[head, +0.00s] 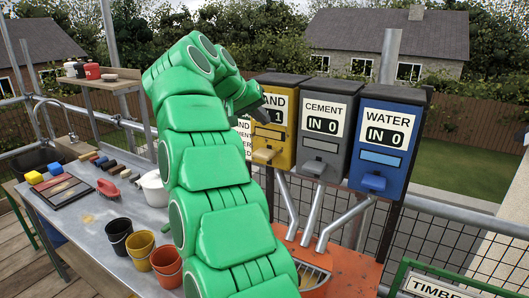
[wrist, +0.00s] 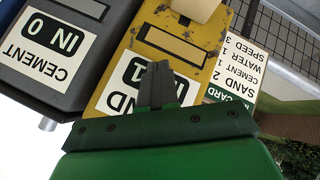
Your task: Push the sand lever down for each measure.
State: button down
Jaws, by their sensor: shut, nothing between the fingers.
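The yellow sand dispenser (head: 287,153) hangs left of the others, and its counter reads 1. Its yellow lever (head: 264,155) sticks out low on the front; it also shows at the top edge of the wrist view (wrist: 195,9). My gripper (head: 262,115) is shut and empty, in front of the sand label and above the lever, apart from it. In the wrist view its closed fingers (wrist: 157,85) cover part of the sand counter. My green arm hides part of the dispenser's left side in the head view.
Grey cement (head: 323,143) and blue water (head: 381,148) dispensers, both at 0, stand to the right. Chutes lead to an orange machine (head: 345,270). A white card (wrist: 236,62) lists sand 2, cement 1, water 1, speed 3. Buckets (head: 140,245) stand on the left table.

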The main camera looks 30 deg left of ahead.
aim_at(264, 154)
jog(key=shift+f, duration=3.15)
